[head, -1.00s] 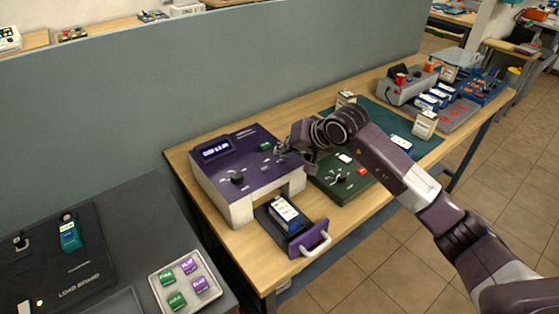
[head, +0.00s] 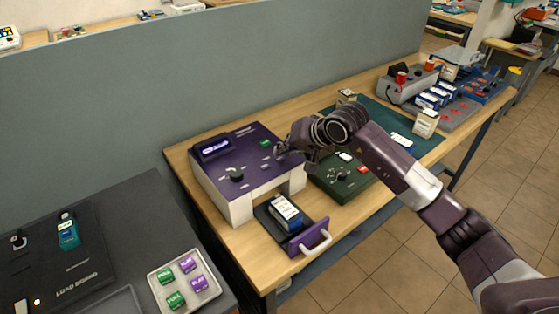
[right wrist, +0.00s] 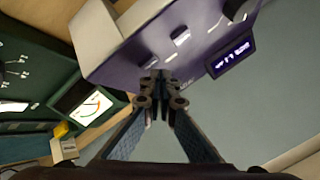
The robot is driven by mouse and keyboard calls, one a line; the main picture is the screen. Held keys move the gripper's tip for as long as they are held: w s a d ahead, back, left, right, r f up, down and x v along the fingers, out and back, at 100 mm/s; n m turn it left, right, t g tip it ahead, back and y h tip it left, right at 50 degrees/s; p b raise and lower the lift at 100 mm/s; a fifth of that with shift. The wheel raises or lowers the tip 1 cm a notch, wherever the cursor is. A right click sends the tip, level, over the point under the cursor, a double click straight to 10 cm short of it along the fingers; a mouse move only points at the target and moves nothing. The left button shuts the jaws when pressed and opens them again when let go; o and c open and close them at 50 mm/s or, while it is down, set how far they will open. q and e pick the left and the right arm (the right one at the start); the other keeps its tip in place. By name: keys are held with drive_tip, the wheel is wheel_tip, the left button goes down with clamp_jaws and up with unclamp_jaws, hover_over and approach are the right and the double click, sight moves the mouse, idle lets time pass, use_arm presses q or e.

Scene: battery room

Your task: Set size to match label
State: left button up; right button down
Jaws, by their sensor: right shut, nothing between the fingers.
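The purple tester (head: 240,160) stands on the wooden bench, with a lit display (head: 213,147), a black knob (head: 234,174) and small switches on its sloping top. The display also shows in the right wrist view (right wrist: 234,57), its text too small to read surely. A blue battery with a white label (head: 286,211) lies in the pulled-out drawer (head: 303,240); the label cannot be read. My right gripper (head: 281,151) is shut and empty at the tester's right edge. In the right wrist view its fingertips (right wrist: 159,78) meet in front of the purple top; contact is unclear. My left gripper is out of view.
A green device (head: 342,180) with a knob and red button stands right of the tester, under my right arm. A tray of green and purple tags (head: 187,280) lies on the dark left table. A grey partition (head: 150,110) rises behind the bench.

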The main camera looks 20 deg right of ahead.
sight(281, 160)
drive_tip(key=shift+f+b, duration=0.55)
drive_tip(key=shift+b, duration=0.05)
idle(0.8)
idle(0.3)
drive_tip(key=shift+r, duration=0.8)
drive_tip(key=shift+r+p, duration=1.2)
drive_tip(key=shift+r, duration=1.3)
